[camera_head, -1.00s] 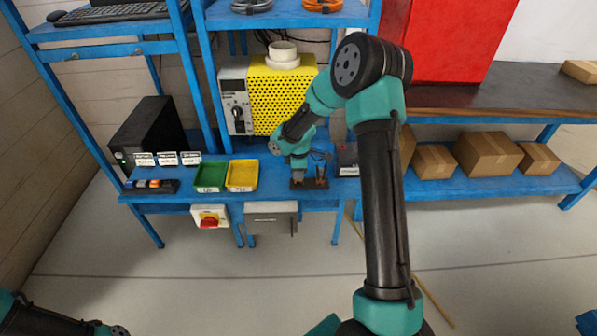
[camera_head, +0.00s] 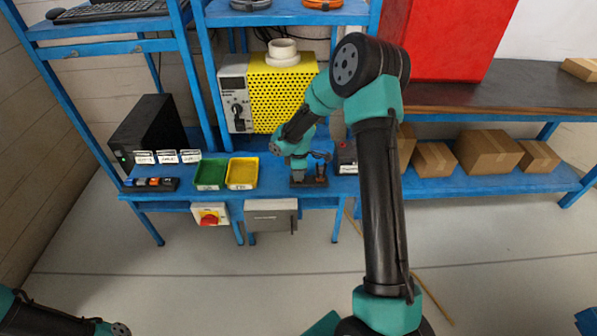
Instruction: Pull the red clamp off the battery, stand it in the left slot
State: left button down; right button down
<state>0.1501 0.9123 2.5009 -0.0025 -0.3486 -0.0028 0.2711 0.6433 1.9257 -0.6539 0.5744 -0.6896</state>
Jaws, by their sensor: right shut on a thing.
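My right gripper (camera_head: 297,177) points down at the left part of a small dark slotted holder (camera_head: 322,182) on the blue bench. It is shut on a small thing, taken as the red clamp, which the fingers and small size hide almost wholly. A dark upright shape stands in the right part of the holder. A dark box with a pale front, probably the battery (camera_head: 346,158), sits just right of the holder, partly behind my right arm. My left arm shows only at the bottom left corner; its gripper is not visible.
A green tray (camera_head: 210,187) and a yellow tray (camera_head: 242,187) lie left of the holder. A yellow perforated unit (camera_head: 283,100) stands behind it. White labels and a dark switch strip (camera_head: 150,184) are farther left. Cardboard boxes (camera_head: 487,151) fill the right shelf.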

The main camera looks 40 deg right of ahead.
jog(key=shift+f, duration=0.1)
jog(key=c, duration=0.8)
grip_release()
jog(key=shift+c, duration=0.2)
notch_tip(320, 180, up, 17)
jog(key=shift+r, duration=0.2)
dwell(0.4)
